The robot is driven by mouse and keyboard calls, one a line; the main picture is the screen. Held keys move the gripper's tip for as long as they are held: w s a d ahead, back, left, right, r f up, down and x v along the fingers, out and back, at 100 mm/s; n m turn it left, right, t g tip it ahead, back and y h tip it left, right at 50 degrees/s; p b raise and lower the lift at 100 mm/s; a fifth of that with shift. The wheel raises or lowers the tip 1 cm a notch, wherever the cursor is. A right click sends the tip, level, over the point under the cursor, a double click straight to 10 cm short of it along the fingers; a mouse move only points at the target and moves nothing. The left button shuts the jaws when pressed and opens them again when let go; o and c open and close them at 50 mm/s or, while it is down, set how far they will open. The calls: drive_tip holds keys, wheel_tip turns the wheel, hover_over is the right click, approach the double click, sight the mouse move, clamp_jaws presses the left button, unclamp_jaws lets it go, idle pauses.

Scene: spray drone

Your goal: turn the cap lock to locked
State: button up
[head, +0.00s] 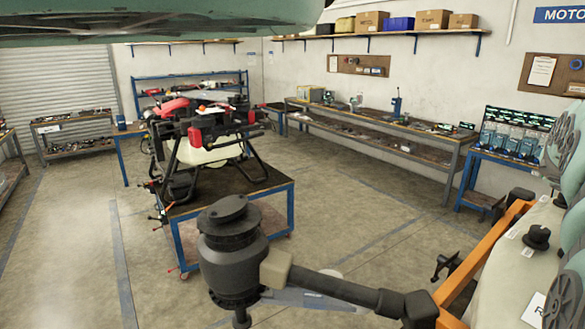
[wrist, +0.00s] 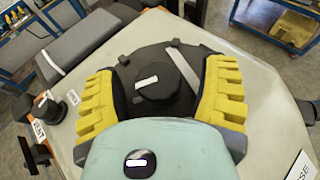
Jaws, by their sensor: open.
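A wide round black cap (wrist: 205,62) sits on top of the cream tank (wrist: 270,115) in the wrist view. A raised black knob (wrist: 155,90) stands at its middle with a white mark on it. A pale grey strip (wrist: 184,69) lies across the cap beside the knob. I cannot read a locked or unlocked position from these. My gripper (wrist: 160,80) is open, its yellow ribbed fingers on either side of the knob, with gaps showing. The gripper's pale green body hides the near part of the cap. In the head view the tank (head: 506,275) is at the right edge.
A smaller black knob (wrist: 47,108) stands on the tank's left, by a VENT label. An orange frame (head: 487,252) runs along the tank. A black rotor motor (head: 235,255) on an arm stands in front. Another drone sits on a blue cart (head: 265,185). Open floor lies between cart and benches.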

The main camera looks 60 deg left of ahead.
drive_tip(key=shift+s+a+r+n+y+p, duration=0.15)
drive_tip(key=shift+r+n+y+p, duration=0.2)
drive_tip(key=shift+p, duration=1.25)
drive_tip(key=n+t+y+p, duration=0.1)
drive_tip(key=p, duration=0.2)
drive_tip(key=shift+a+f+p, duration=0.1)
drive_tip(key=shift+f+p, duration=0.1)
drive_tip(key=shift+p, duration=0.2)
drive_tip(key=n+t+y+p, duration=0.1)
drive_tip(key=p, duration=0.4)
drive_tip(key=shift+r+n+y, duration=0.15)
drive_tip(key=shift+n+y, duration=0.1)
